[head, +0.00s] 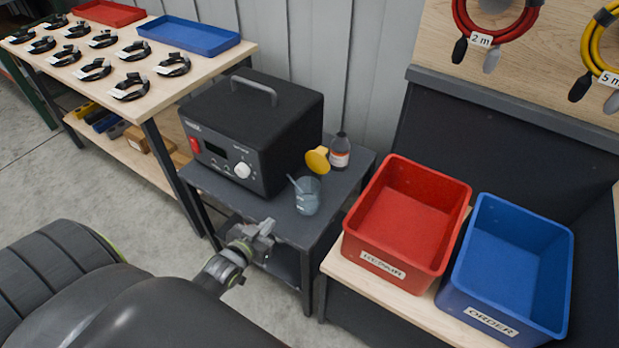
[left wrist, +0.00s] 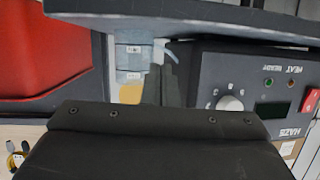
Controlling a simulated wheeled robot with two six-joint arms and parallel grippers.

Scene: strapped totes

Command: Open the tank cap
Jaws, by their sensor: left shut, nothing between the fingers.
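A black box-shaped unit (head: 250,130) with a top handle, a red switch and a white knob stands on a dark side table. A yellow round cap (head: 318,160) sits tilted at its right side; how it is attached is not clear. In the left wrist view, which is upside down, the unit's front panel (left wrist: 255,95) shows at the right, and a pale yellow patch (left wrist: 131,92) that may be the cap shows behind the beaker. My left gripper (head: 266,230) is shut and empty at the table's front edge, apart from the cap. My right gripper is not in view.
A beaker with a stirrer (head: 307,195) stands in front of the cap, and a dark bottle (head: 340,152) behind it. The side table (head: 275,222) has little free room. A red bin (head: 395,262) and a blue bin (head: 490,300) stand to the right.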

